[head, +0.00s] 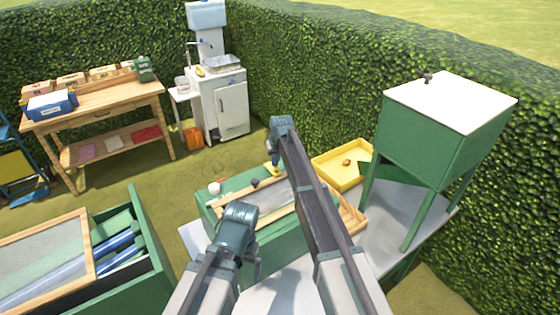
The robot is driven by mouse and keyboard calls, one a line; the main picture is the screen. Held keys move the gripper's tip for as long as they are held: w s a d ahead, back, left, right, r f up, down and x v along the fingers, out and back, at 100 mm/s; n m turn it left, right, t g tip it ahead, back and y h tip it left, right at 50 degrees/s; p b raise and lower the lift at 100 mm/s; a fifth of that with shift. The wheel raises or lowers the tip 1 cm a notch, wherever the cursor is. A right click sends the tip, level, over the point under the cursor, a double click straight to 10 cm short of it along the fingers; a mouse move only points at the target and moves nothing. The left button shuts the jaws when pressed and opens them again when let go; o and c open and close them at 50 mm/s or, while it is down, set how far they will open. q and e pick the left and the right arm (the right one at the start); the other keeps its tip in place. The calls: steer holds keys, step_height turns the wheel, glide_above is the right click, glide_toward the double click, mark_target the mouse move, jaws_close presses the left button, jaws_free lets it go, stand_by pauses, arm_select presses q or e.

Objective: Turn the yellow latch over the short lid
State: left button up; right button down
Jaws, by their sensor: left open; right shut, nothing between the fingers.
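A green box (215,212) with a wood-framed lid (252,200) stands on the grey table below the middle of the head view. A small yellow piece (273,169), likely the latch, shows at the box's far edge. My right gripper (274,162) is shut and empty, pointing down right by the yellow piece; I cannot tell whether they touch. Its arm crosses over the box and hides part of the lid. My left gripper (255,275) is open and empty, low over the near side of the box; its fingers are mostly hidden by its own wrist.
A white knob (214,188) and a dark knob (254,183) sit on the box top. A yellow tray (343,180) and a green cabinet on legs (440,130) stand to the right. A green crate (150,240) is at left. Grass is clear toward the wooden bench (95,100).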

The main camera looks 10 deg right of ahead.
steer(key=shift+d, duration=0.1)
stand_by(0.3)
steer(key=shift+w+d, duration=0.4)
steer(key=shift+w, duration=0.15)
steer(key=shift+w+r, duration=0.2)
steer(key=shift+w, duration=0.3)
steer(key=w, duration=0.1)
steer(key=w+r+p, duration=0.1)
steer(key=w+p, duration=0.1)
steer(key=shift+r, duration=0.25)
steer(key=p+v, duration=0.8)
steer(key=v, duration=0.1)
steer(key=shift+s+a, duration=0.25)
steer(key=shift+a, duration=0.05)
